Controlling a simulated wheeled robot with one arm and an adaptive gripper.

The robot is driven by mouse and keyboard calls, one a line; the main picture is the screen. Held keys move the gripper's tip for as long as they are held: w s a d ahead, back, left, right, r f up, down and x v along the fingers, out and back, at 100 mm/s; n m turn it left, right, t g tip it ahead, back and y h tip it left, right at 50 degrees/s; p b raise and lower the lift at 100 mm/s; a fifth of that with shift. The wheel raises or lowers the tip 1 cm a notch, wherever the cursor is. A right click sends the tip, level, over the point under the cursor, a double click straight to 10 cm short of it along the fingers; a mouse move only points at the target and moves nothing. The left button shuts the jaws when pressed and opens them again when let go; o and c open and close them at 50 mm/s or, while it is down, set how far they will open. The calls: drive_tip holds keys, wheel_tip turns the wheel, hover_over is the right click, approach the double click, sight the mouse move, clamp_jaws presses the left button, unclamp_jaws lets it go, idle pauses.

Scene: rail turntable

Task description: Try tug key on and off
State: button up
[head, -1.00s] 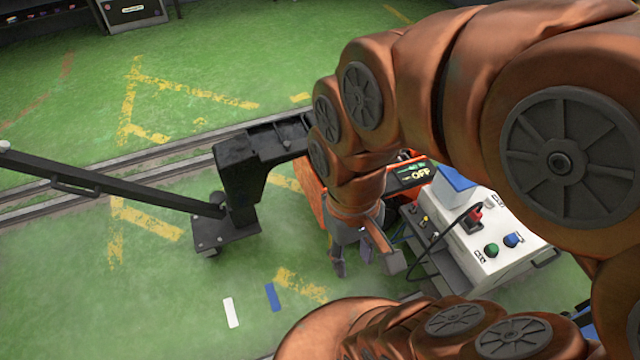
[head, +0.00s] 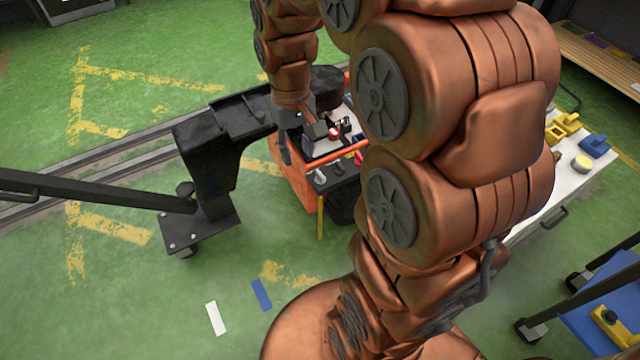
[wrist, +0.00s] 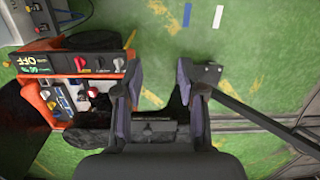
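The orange tug (head: 292,182) stands beside the rails, partly covered by my arm in the head view. A red knob (wrist: 80,63) and a pale knob (wrist: 118,63) sit on the panel; I cannot tell which control is the key. My gripper (wrist: 160,72) is open and empty, to the right of the panel, with green floor showing between its fingers. In the head view it hangs at the tug's left side.
A black arm-like frame (head: 205,160) on a wheeled foot stands left of the tug, with a long bar reaching left. A white cart (head: 570,190) with yellow and blue items is at the right. Several small items lie in the tug's tray (wrist: 62,100). Green floor in front is open.

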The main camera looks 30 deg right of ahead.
drive_tip(key=w+d+f+b, duration=0.4)
drive_tip(key=w+f+b, duration=0.1)
drive_tip(key=f, duration=0.3)
drive_tip(key=w+d+f+b, duration=0.4)
drive_tip(key=w+f, duration=0.2)
drive_tip(key=f, duration=0.2)
drive_tip(key=t+b, duration=0.1)
drive_tip(key=b, duration=0.6)
hover_over(320, 174)
drive_tip(key=shift+m, duration=0.4)
wheel_tip(320, 174, down, 14)
drive_tip(key=shift+s+f, duration=0.1)
drive_tip(key=shift+f, duration=0.05)
drive_tip(key=shift+f+b, duration=1.1)
drive_tip(key=shift+f, duration=2.75)
clamp_jaws()
